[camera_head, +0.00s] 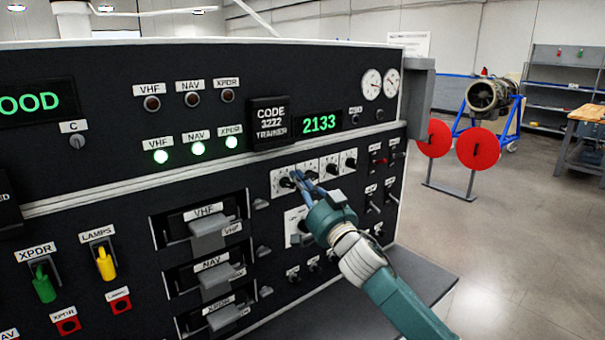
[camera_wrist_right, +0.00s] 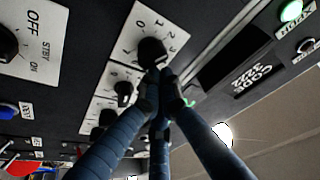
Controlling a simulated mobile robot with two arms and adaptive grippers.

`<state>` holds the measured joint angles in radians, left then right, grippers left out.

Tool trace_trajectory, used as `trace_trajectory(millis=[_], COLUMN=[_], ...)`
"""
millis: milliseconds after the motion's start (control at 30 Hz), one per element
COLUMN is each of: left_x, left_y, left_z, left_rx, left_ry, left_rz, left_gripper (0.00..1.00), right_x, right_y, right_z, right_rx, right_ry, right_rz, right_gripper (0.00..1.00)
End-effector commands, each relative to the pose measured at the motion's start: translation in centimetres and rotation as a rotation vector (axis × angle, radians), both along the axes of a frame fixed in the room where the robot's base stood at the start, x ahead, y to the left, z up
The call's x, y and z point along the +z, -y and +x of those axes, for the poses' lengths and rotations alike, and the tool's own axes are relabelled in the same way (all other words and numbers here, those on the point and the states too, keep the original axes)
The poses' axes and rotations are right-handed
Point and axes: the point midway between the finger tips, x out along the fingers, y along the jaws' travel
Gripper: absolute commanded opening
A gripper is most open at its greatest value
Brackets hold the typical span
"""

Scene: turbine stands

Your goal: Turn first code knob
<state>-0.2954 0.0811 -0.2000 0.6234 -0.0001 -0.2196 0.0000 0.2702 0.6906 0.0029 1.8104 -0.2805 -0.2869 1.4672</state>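The first code knob (camera_head: 286,183) is a black knob on a white dial plate, leftmost in a row of several code knobs on the dark panel. My right gripper (camera_head: 299,178) has its blue fingers at this knob. In the right wrist view, the first knob (camera_wrist_right: 151,52) stands just beyond the fingertips (camera_wrist_right: 163,88), which converge close to it; I cannot tell whether they grip it. The green code display (camera_head: 319,123) reads 2133, and the plate beside it (camera_head: 270,120) reads CODE 3222 TRAINER. My left gripper is not in view.
The other code knobs (camera_head: 332,168) sit close to the right of the first. Grey VHF (camera_head: 208,233) and NAV (camera_head: 214,282) handles stick out at the lower left. A grey block (camera_head: 418,98) juts from the panel's right edge. Open floor lies to the right.

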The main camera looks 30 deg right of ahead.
Motion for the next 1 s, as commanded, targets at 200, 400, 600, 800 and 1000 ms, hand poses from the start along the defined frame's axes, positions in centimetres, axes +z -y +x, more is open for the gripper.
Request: trace_trajectory(millis=[200, 400, 600, 800, 1000], left_x=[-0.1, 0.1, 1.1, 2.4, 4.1], left_y=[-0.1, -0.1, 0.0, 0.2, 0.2], left_z=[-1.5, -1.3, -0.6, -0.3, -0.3], left_rx=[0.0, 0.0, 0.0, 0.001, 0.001], left_ry=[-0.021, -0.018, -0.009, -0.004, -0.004], left_rz=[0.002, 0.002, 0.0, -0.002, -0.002], left_gripper=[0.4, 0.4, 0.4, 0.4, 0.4], right_x=[0.0, -0.1, -0.5, -0.9, -0.9], right_y=[0.0, -0.1, -0.3, -0.3, -0.3], right_z=[0.0, 0.0, 0.0, 0.0, 0.0], right_rx=[0.0, 0.001, 0.002, 0.002, 0.003], right_ry=[0.0, -0.002, -0.014, -0.021, -0.031], right_rz=[0.001, 0.034, 0.192, 0.248, 0.408], right_gripper=[0.0, 0.0, 0.0, 0.0, 0.0])
